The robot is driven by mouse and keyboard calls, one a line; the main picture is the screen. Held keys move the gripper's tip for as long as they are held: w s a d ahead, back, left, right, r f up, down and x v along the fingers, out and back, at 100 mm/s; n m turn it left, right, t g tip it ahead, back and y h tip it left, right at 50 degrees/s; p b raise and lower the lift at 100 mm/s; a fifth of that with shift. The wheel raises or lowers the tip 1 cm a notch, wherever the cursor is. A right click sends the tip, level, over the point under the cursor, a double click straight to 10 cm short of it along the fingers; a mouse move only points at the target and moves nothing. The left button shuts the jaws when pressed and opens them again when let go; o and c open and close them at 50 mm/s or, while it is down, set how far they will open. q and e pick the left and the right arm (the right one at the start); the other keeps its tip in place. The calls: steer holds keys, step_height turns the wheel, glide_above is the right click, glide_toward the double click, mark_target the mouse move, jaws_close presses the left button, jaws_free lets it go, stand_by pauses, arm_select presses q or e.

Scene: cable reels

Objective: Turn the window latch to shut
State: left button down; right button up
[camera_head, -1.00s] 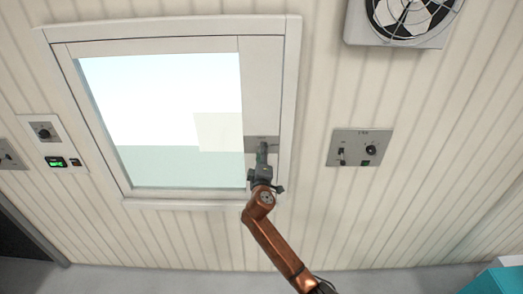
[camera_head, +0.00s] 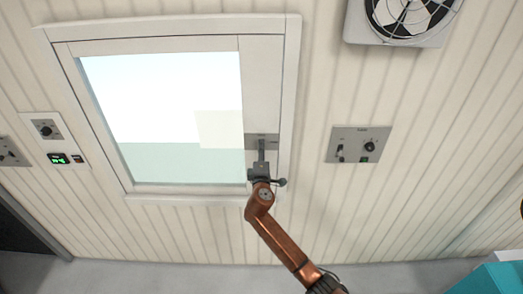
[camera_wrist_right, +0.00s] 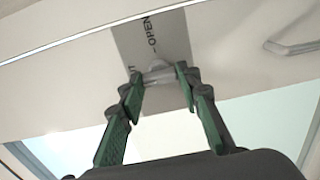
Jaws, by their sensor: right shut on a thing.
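The window latch is on a grey plate (camera_head: 254,141) at the lower right of the window frame. Its grey handle (camera_head: 262,153) points down from the plate in the head view. My right gripper (camera_head: 262,166) is at the lower end of the handle. In the right wrist view the plate (camera_wrist_right: 172,32) carries the word OPEN, and part of another word is cut off by the gripper. There my right gripper (camera_wrist_right: 160,82) has its green-padded fingers on both sides of the light grey handle (camera_wrist_right: 158,71), shut on it. My left gripper is not in view.
The window pane (camera_head: 165,115) is left of the latch. A switch panel (camera_head: 359,144) is on the wall to the right, with a fan (camera_head: 405,18) above. Smaller controls (camera_head: 55,140) are at the left. Wall between the latch and the switch panel is bare.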

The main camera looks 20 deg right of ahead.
steer(key=o, duration=1.2)
steer(key=shift+c, duration=0.2)
steer(key=v, duration=1.2)
